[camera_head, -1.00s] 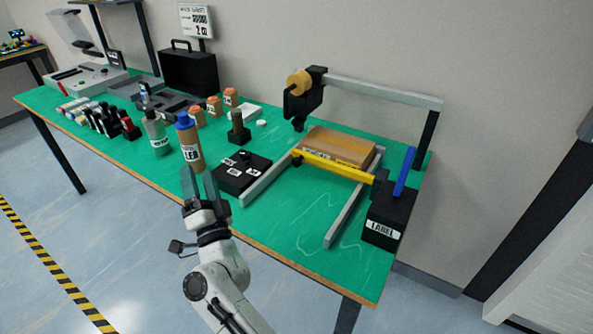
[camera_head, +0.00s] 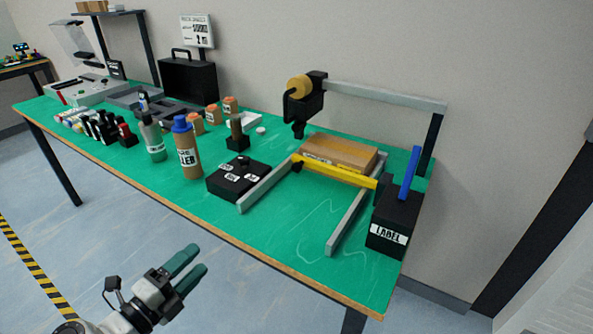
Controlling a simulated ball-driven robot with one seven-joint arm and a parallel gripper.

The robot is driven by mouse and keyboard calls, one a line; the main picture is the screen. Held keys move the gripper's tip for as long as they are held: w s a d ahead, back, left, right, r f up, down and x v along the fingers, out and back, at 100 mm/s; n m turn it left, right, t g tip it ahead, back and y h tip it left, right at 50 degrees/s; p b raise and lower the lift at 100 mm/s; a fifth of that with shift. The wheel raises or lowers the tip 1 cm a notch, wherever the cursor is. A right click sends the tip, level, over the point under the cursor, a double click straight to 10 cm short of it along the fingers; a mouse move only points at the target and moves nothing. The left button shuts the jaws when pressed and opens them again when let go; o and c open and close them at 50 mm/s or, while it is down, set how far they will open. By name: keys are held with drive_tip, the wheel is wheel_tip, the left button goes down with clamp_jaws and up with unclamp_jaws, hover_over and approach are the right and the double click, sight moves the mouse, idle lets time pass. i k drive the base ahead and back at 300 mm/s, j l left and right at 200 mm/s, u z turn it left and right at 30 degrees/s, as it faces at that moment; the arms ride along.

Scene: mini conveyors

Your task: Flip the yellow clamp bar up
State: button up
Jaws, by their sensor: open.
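The yellow clamp bar (camera_head: 340,173) lies nearly level across the front of a brown cardboard box (camera_head: 343,151). It spans between the two grey rails. Its right end meets a black post beside a black box marked LABEL (camera_head: 389,232). A small black knob (camera_head: 297,166) sits at its left end. My gripper (camera_head: 192,263) is open and empty. It is in front of the table, over the floor, to the lower left of the bar and well apart from it.
A blue lever (camera_head: 409,172) stands on the LABEL box. A grey arm (camera_head: 380,96) with a tape roll (camera_head: 299,86) overhangs the cardboard box. A black control box (camera_head: 238,178) and bottles (camera_head: 187,146) stand to the left. The green table's (camera_head: 290,245) front middle is clear.

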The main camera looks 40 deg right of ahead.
sight(298, 161)
drive_tip(key=i+l, duration=0.1)
drive_tip(key=l, duration=0.4)
drive_tip(key=i+l, duration=0.1)
drive_tip(key=l, duration=0.35)
drive_tip(key=i+l, duration=0.1)
drive_tip(key=l, duration=0.4)
